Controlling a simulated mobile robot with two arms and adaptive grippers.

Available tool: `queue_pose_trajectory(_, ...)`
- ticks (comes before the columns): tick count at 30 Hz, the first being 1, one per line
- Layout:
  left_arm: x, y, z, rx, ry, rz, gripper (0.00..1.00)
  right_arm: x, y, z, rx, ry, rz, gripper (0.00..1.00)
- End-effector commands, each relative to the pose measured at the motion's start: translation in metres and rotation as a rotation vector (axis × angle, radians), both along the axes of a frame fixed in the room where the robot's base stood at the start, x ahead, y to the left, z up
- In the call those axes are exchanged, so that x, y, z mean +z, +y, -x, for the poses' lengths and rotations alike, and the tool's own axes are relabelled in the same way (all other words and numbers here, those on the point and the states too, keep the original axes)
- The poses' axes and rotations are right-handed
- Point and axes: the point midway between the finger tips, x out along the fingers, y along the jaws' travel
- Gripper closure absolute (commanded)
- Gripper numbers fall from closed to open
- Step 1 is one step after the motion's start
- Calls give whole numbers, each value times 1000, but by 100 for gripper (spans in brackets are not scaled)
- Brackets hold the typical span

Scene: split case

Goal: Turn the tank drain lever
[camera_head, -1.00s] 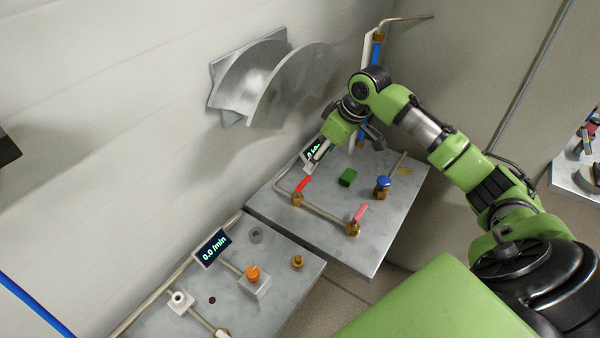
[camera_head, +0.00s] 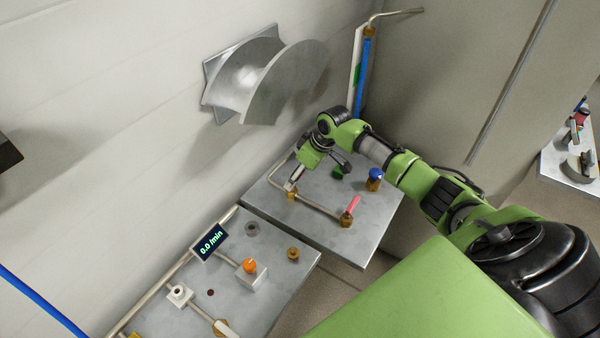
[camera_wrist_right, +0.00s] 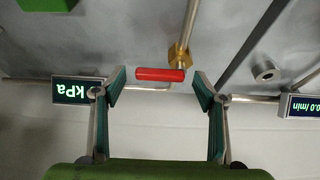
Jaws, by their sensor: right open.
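A red lever (camera_wrist_right: 160,74) on a brass valve (camera_wrist_right: 180,56) shows in the right wrist view, lying crosswise between my open fingertips, with a gap at both ends. My right gripper (camera_wrist_right: 160,86) is open and empty. In the head view my right gripper (camera_head: 294,182) is low over that valve's brass body (camera_head: 291,195) and hides the red lever. A pink-red lever (camera_head: 353,204) stands tilted on a second brass valve (camera_head: 346,220) to the right on the same pipe. I cannot tell from labels which is the tank drain lever. My left gripper is not in view.
A blue knob (camera_head: 375,174) and a green block (camera_head: 338,172) stand near my right arm. The kPa display (camera_wrist_right: 76,91) is close beside one finger. A nearer panel (camera_head: 290,275) holds a flow display (camera_head: 210,242) and an orange knob (camera_head: 250,265). A curved metal guard (camera_head: 285,85) juts from the wall.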

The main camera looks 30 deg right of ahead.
Motion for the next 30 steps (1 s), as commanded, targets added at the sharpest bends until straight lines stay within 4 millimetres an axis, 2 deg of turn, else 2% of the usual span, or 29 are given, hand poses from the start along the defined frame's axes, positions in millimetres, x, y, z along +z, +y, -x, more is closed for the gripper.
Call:
queue_pose_trajectory(3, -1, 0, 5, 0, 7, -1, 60, 0, 0, 0, 0, 0, 0, 37)
queue_pose_trajectory(7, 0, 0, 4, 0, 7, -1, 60, 0, 0, 0, 0, 0, 0, 71)
queue_pose_trajectory(8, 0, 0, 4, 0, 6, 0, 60, 0, 0, 0, 0, 1, 0, 73)
queue_pose_trajectory(14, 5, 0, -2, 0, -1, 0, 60, 2, 0, 1, -13, 2, 0, 73)
queue_pose_trajectory(24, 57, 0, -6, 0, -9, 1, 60, 7, 2, 10, -233, 7, -2, 73)
queue_pose_trajectory(30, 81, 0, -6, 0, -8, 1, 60, 5, 3, 13, -381, 4, -3, 73)
